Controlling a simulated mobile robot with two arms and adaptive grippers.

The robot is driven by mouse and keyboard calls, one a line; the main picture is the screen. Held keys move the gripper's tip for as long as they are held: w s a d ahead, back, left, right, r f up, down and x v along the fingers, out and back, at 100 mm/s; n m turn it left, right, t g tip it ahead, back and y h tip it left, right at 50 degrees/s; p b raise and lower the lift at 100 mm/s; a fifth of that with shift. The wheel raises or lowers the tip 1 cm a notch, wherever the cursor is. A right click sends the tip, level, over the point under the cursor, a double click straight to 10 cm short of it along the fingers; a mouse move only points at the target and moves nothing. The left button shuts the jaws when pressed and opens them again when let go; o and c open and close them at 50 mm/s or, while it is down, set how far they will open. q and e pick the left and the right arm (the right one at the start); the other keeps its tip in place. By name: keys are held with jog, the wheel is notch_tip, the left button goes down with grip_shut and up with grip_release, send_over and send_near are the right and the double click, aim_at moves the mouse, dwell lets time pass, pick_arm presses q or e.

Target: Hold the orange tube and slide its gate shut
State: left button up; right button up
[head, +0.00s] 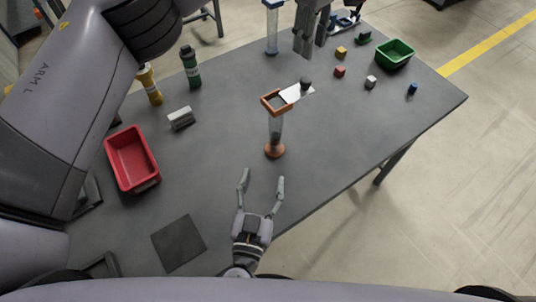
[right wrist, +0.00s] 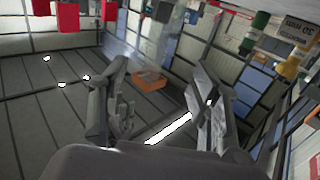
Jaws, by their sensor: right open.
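The orange tube is a clear upright tube (head: 276,129) with an orange foot (head: 275,151) and an orange collar (head: 270,100); it stands mid-table. Its pale gate plate (head: 294,95) sticks out of the collar to the right, with a dark knob (head: 305,83) on it. My right gripper (head: 263,177) is open and empty, in front of the foot and apart from it. In the right wrist view the orange collar (right wrist: 148,80) shows beyond the spread fingers. My left gripper (head: 311,50) points down above and behind the knob, apart from it; its finger gap is unclear.
A red bin (head: 133,186), a grey block (head: 181,119), and yellow (head: 149,85) and green (head: 191,68) bottles stand left. A blue-ended tube (head: 272,28) stands behind. Small cubes and a green bin (head: 410,53) are at right. The right front tabletop is clear.

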aim_at(274, 134)
jog(key=w+d, duration=0.1)
jog(key=w, duration=1)
jog(key=w+d, duration=0.1)
jog(key=w, duration=0.4)
jog(key=shift+w+d, duration=0.2)
jog(key=shift+d, duration=0.15)
jog(key=shift+c, duration=0.2)
grip_shut()
dwell(0.4)
pick_arm(q)
jog(key=shift+o, duration=0.2)
